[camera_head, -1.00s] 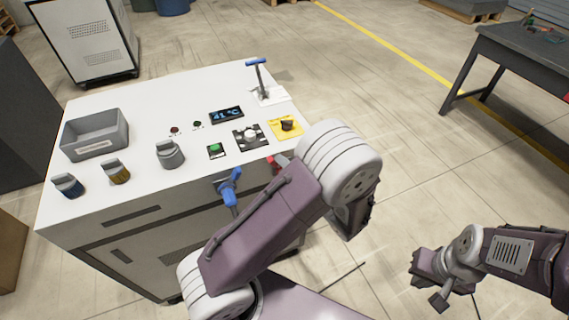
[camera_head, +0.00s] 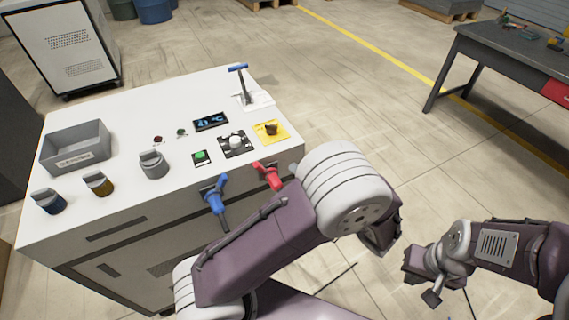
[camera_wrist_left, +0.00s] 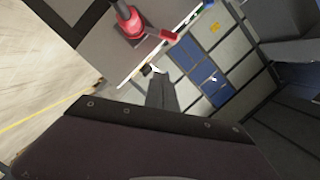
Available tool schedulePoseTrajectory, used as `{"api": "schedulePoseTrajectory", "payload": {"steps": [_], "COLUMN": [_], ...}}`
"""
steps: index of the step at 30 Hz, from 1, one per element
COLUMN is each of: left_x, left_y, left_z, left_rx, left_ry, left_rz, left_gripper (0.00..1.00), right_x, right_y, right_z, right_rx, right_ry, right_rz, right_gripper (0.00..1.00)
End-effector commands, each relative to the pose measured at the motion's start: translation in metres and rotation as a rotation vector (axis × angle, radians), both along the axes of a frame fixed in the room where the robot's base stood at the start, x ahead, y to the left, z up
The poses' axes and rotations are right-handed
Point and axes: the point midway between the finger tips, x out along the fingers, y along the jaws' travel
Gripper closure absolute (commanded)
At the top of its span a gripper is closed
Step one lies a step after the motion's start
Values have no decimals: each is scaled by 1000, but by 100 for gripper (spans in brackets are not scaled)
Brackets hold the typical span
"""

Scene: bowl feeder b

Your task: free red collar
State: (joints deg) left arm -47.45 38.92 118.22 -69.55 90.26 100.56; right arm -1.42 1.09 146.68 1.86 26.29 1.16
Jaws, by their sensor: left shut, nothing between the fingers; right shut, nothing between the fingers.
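The red collar (camera_head: 268,175) is on a red handled fitting on the cabinet's front face, near its right end, just right of a blue fitting (camera_head: 215,194). The red fitting also shows at the top of the left wrist view (camera_wrist_left: 131,24), with a red bar beside it. My left gripper (camera_wrist_left: 158,78) is shut and empty, apart from the red fitting and below it in that view. In the head view, it is mostly hidden behind my own arm. My right gripper (camera_head: 416,266) is shut and empty at the lower right, away from the cabinet.
The white cabinet top (camera_head: 125,130) carries a grey bin (camera_head: 75,148), several knobs, a green button (camera_head: 200,156), a display (camera_head: 210,122), a yellow-plated switch (camera_head: 270,130) and a blue-topped lever (camera_head: 240,85). A dark table (camera_head: 500,60) stands at the right. Open floor lies between.

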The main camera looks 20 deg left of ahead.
Motion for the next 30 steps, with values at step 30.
{"api": "schedulePoseTrajectory", "payload": {"steps": [30], "left_x": [-23], "left_y": [80], "left_z": [69], "left_rx": [-95], "left_ry": [-74], "left_rz": [326], "left_gripper": [100], "right_x": [0], "right_y": [0], "right_z": [31], "right_rx": [0], "right_ry": [0], "right_rz": [0], "right_gripper": [100]}}
